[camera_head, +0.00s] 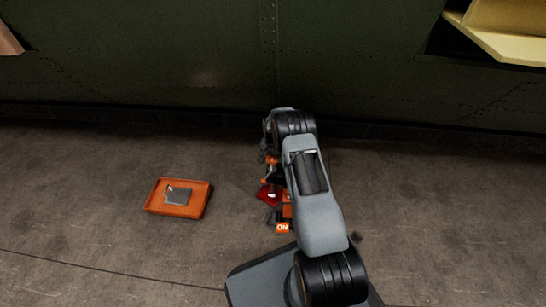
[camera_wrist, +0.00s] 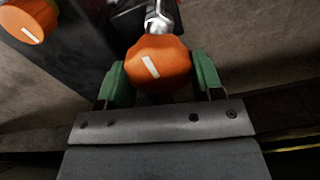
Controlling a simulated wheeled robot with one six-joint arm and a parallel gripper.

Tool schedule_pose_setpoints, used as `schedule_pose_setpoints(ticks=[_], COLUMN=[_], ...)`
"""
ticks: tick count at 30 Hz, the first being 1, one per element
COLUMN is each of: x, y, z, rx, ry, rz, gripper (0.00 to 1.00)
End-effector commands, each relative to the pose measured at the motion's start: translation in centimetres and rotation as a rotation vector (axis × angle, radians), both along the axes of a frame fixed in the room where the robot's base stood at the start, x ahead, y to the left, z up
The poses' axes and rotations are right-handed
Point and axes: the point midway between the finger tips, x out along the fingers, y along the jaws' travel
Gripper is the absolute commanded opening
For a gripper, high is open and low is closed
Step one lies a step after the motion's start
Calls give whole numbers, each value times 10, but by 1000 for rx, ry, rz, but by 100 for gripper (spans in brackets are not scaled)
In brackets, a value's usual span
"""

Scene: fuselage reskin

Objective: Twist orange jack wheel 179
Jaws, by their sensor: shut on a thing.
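The orange jack wheel (camera_wrist: 160,62) sits between the two green fingers of my gripper (camera_wrist: 159,80) in the wrist view. It is a rounded, faceted knob with a white mark that slants from upper left to lower right. The fingers are shut on it, one on each side. A metal fitting (camera_wrist: 159,18) shows just behind the wheel. In the head view my arm hides most of the jack area, and only orange and red parts (camera_head: 270,195) show at its left.
A second orange knob (camera_wrist: 30,20) with a white mark is at the upper left of the wrist view. In the head view an orange tray (camera_head: 180,211) with a grey item (camera_head: 178,196) lies on the floor. An orange ON label (camera_head: 282,228) is beside my arm. A dark green riveted wall (camera_head: 180,60) stands behind.

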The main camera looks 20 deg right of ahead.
Motion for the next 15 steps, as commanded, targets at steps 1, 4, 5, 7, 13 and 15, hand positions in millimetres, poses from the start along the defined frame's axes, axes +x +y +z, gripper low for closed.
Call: schedule_pose_setpoints(ticks=[1,4,5,7,13,15], x=[-4,-4,-4,-3,-2,-1], y=[0,0,0,0,0,1], z=[-2,-2,-2,-2,-1,-1], rx=[2,2,2,2,2,0], ry=[12,12,12,12,7,5], rz=[0,0,0,1,2,2], gripper=[37,37,37,67,86,86])
